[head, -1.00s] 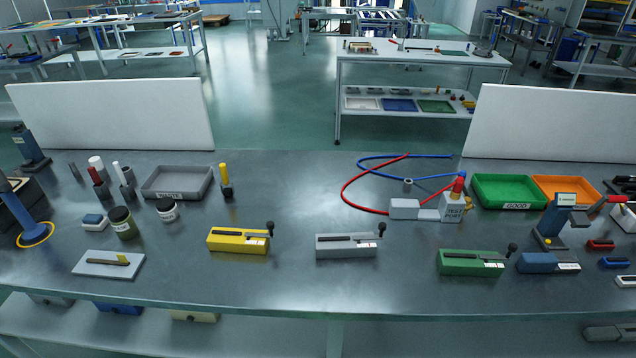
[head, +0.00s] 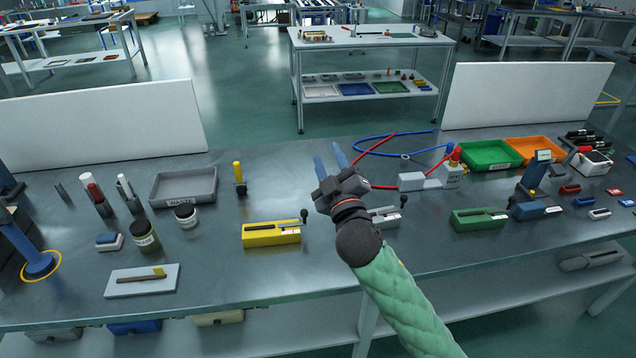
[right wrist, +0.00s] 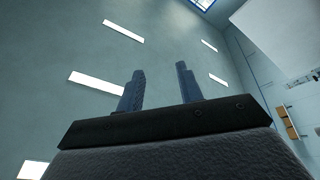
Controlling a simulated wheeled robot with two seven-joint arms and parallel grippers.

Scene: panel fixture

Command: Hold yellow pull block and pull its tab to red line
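The yellow pull block (head: 271,234) sits on the grey table, left of the middle in the head view. Its dark tab with a round knob (head: 304,215) stands at its right end. No red line can be made out on it at this size. My right gripper (head: 328,158) is raised over the table, up and right of the yellow block, with its two blue fingers apart and nothing between them. In the right wrist view the fingers (right wrist: 159,88) are also apart, pointing at the ceiling. My left gripper is not in view.
A grey pull block (head: 384,217) is partly hidden behind my right wrist. A green pull block (head: 480,219) stands further right. A yellow-topped tool (head: 239,178), a grey tray (head: 184,187) and jars are to the left. Red and blue hoses lie behind my gripper.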

